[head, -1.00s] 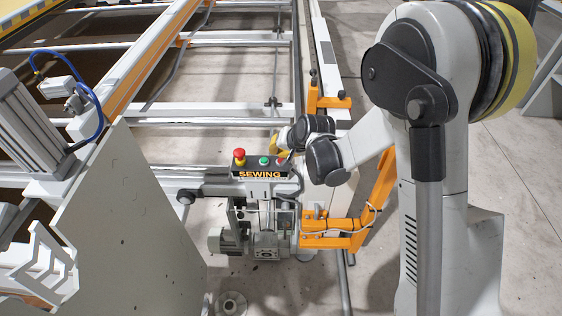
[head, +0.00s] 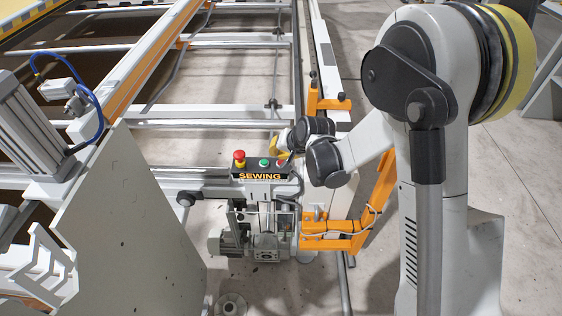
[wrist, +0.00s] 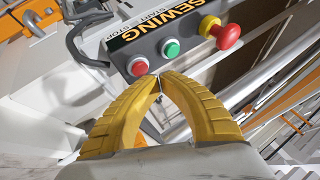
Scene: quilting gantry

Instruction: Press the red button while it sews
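A dark control box (head: 243,171) with an orange SEWING sign stands on the grey machine unit in the head view. The wrist view shows a flat red button (wrist: 139,67), a green button (wrist: 170,47) beside it, and a large red mushroom knob on yellow (wrist: 224,34). My gripper (wrist: 160,77) has two yellow ribbed fingers with their tips together and nothing between them. The tips are just below and right of the flat red button in the wrist view, and I cannot tell if they touch the box. In the head view my arm mostly hides the gripper.
An orange bracket (head: 330,241) with a cable is right of the machine unit. White frame rails (head: 210,120) run behind the box. A large grey panel (head: 145,230) stands at the left front. Open floor lies to the right.

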